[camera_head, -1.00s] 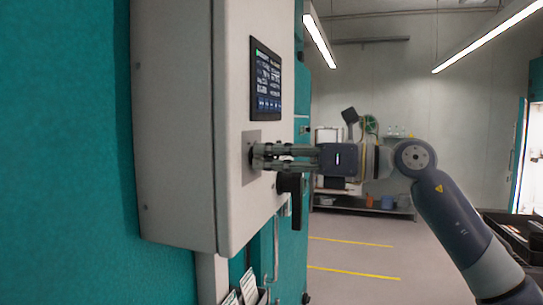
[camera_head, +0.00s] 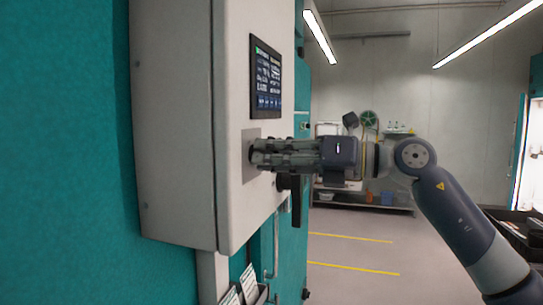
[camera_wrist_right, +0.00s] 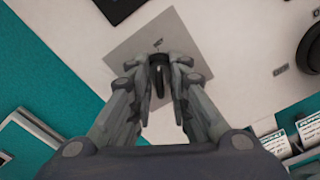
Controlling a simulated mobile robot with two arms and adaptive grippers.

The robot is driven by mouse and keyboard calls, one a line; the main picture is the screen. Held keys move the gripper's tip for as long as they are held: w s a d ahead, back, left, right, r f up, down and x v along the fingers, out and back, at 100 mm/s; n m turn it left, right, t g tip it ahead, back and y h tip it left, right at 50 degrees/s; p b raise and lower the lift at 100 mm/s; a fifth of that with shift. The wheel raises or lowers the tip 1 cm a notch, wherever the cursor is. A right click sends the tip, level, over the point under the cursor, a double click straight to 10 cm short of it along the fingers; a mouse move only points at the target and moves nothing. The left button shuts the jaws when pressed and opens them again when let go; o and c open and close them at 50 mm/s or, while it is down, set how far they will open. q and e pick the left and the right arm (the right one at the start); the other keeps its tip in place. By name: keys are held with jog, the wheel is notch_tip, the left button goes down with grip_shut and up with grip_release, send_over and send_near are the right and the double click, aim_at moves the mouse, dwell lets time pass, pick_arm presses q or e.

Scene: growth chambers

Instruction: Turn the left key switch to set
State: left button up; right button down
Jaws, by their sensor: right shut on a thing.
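The key switch (camera_wrist_right: 157,76) is a small dark knob on a square grey plate (camera_wrist_right: 120,52) on the front of a light control box (camera_head: 232,60). In the wrist view the plate appears tilted. My right gripper (camera_head: 259,154) reaches the box from the right. Its fingertips (camera_wrist_right: 158,78) are closed on both sides of the knob. In the head view the fingers hide the switch, and only part of the plate (camera_head: 249,172) shows. A small mark above the knob in the wrist view is too small to read. My left gripper is not in view.
A lit touchscreen (camera_head: 266,78) sits above the plate on the box. A black handle (camera_head: 297,198) is just below and right of my fingers. Card holders (camera_head: 248,285) hang below the box. Open floor (camera_head: 350,255) with yellow lines lies behind my arm.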

jog(key=c, duration=1.8)
grip_release()
jog(key=v, duration=1.2)
